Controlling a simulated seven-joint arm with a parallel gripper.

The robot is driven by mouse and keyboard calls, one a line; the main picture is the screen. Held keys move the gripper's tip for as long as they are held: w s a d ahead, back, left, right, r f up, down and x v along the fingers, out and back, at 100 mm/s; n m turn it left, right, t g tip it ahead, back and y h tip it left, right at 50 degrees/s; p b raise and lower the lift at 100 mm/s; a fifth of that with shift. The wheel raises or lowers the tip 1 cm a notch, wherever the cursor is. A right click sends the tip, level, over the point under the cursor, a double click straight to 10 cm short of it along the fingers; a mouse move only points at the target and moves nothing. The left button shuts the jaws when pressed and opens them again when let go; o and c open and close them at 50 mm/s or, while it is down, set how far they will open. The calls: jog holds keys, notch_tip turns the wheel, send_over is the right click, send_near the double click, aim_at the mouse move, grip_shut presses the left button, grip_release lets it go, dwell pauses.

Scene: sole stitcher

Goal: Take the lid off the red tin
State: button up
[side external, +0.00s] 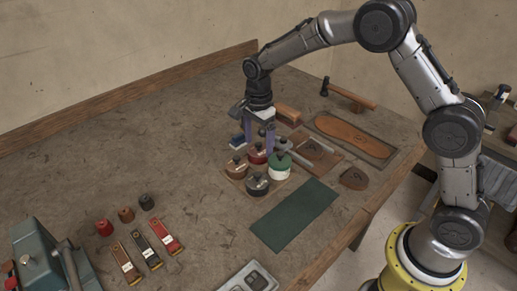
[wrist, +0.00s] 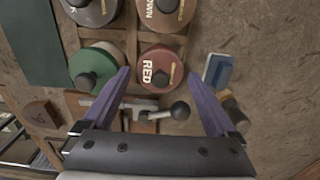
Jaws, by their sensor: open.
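The red tin (side external: 256,157) stands in a wooden rack with several other tins. In the wrist view its dark red top (wrist: 151,57) carries the word RED and a dark round knob (wrist: 161,78). A lid seam cannot be made out. My gripper (wrist: 159,73) points down with its purple fingers apart. In the wrist view the fingertips lie to the left and right of the red tin, with nothing gripped. In the side view my gripper (side external: 258,143) is over the tins; its height above the red tin is hard to tell.
A green tin (wrist: 110,55), a brown tin (wrist: 150,20) and a black tin (side external: 257,185) stand close around the red one. A blue block (wrist: 218,70) and a knob-ended tool (wrist: 150,107) lie nearby. A green mat (side external: 293,215) lies in front.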

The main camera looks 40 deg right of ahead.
jog(key=shift+f, duration=0.1)
jog(key=c, duration=1.1)
